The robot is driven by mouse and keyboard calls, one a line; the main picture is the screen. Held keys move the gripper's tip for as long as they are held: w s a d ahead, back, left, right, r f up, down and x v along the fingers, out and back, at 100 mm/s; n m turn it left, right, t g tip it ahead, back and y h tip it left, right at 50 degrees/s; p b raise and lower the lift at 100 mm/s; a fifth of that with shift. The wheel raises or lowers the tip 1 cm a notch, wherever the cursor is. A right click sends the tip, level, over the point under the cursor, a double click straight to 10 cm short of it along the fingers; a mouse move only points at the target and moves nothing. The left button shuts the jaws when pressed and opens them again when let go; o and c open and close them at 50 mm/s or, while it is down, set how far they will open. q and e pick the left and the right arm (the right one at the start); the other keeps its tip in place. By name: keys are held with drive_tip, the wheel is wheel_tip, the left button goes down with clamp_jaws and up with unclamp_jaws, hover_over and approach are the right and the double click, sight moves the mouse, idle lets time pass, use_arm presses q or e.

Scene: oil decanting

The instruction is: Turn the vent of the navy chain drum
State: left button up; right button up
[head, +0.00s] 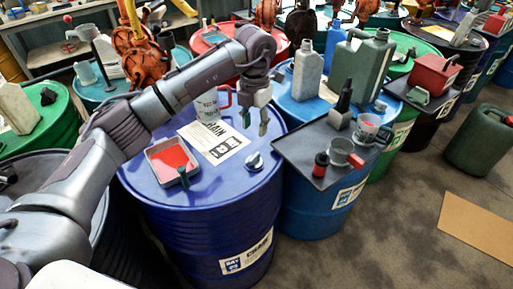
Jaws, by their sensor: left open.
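The navy chain drum (205,225) stands at the centre of the head view, with labels on its side and top. A mug (207,107) stands on the lid behind the label sheet, partly hidden by my arm. My right gripper is out of view.
A tray of red liquid (171,159) sits on the left of the lid, with a small green-handled item at its edge. A dark board (300,158) on the right bears a bottle and cups. A grey-green jerrycan (360,70) stands behind. Other drums crowd around; open floor lies front right.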

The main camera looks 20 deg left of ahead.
use_arm(q)
hover_over(255, 154)
drive_tip(key=f, duration=0.4)
drive_tip(key=shift+s+p, duration=0.3)
drive_tip(key=shift+p, duration=0.1)
wheel_tip(255, 154, down, 6)
drive_tip(key=shift+w+d+f+p, duration=0.1)
drive_tip(key=shift+w+p, duration=0.05)
drive_tip(key=shift+p, duration=0.5)
drive_tip(key=shift+f, duration=0.65)
drive_tip(key=shift+c, duration=0.6)
drive_tip(key=c, duration=0.5)
clamp_jaws()
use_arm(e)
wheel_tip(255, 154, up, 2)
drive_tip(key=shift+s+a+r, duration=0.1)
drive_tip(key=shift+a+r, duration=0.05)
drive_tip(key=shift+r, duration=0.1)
